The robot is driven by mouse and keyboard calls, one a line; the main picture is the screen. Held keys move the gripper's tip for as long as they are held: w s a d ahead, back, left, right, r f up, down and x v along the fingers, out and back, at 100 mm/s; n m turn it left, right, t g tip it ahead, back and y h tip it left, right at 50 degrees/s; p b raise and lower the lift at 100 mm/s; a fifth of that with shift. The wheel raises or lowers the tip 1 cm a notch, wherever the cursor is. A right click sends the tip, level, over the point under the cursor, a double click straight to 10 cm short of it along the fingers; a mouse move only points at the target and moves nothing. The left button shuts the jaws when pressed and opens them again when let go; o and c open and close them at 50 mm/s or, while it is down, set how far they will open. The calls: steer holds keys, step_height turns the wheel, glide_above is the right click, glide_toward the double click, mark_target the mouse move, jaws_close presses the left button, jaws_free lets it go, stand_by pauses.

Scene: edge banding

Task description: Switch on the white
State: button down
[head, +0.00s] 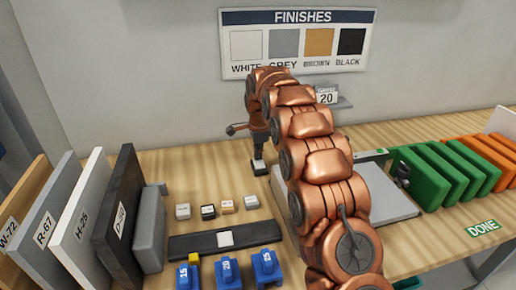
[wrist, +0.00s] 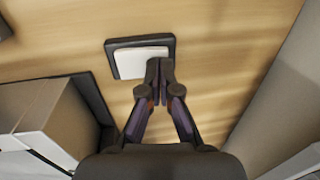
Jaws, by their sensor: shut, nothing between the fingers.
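A white switch (wrist: 138,63) in a dark square frame sits on the wooden table, seen in the wrist view. It also shows in the head view as a small dark block with a pale top (head: 259,168). My gripper (wrist: 160,72) is shut and empty, with its fingertips over the lower right edge of the white face in the wrist view. I cannot tell whether they touch it. In the head view my gripper (head: 258,155) points down at the switch, and my arm hides part of the table behind it.
Blue numbered holders (head: 227,270) are nearer. Boards (head: 75,220) stand at left. A grey plate (head: 385,203) and green panels (head: 425,178) are at right. A finishes sign (head: 297,43) hangs behind.

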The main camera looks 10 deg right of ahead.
stand_by(0.3)
steer(key=shift+w+f+b, duration=0.2)
steer(key=shift+f+b, duration=0.35)
steer(key=shift+b, duration=0.05)
steer(key=shift+r, duration=0.25)
steer(key=shift+s, duration=0.2)
steer(key=shift+s+r, duration=0.3)
steer(key=shift+s, duration=0.25)
